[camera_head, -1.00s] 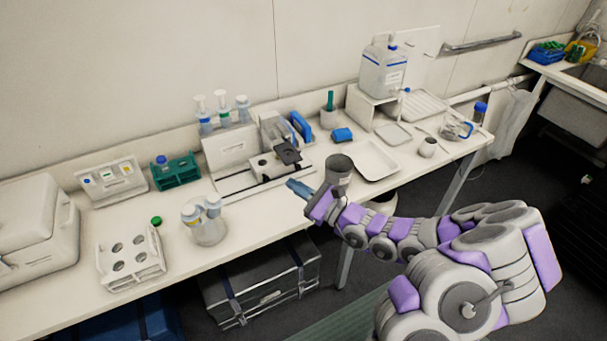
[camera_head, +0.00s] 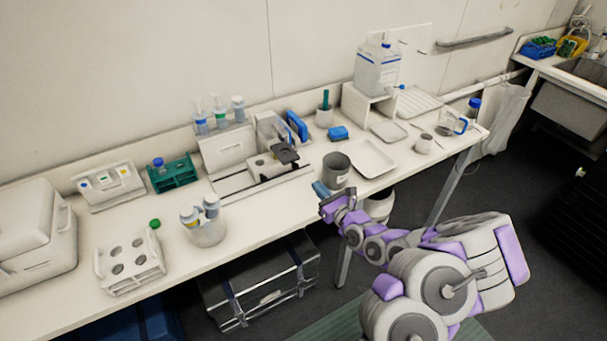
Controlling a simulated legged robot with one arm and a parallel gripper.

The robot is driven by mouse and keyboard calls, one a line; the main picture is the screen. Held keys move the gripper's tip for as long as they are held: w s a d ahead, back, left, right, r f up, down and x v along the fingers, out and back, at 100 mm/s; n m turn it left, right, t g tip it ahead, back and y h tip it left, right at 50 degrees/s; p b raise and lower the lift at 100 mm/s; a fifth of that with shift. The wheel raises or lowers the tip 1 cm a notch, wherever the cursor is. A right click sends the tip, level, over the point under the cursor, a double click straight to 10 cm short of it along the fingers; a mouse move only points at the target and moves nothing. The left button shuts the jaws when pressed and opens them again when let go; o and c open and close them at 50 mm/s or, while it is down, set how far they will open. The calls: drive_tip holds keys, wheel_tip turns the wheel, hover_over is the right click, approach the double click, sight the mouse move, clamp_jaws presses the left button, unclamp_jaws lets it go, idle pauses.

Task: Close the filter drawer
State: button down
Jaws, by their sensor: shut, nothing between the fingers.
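A grey-white instrument (camera_head: 258,164) with a dark plate (camera_head: 284,153) on its right end sits on a flat base at the middle of the bench. It may hold the filter drawer, but at this size I cannot make out the drawer or how far it is open.
The grey cup (camera_head: 336,170) stands close beside my gripper, with a white tray (camera_head: 373,159) behind it. A beaker with bottles (camera_head: 206,231) stands front left. Bare bench (camera_head: 270,205) lies between beaker and gripper.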

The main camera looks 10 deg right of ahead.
sight(298, 167)
drive_tip(key=b+x, duration=0.1)
drive_tip(key=x, duration=0.7)
drive_tip(key=shift+w+a+b, duration=0.15)
drive_tip(key=shift+a+b, duration=0.1)
drive_tip(key=shift+b, duration=0.1)
drive_tip(key=shift+w, duration=0.25)
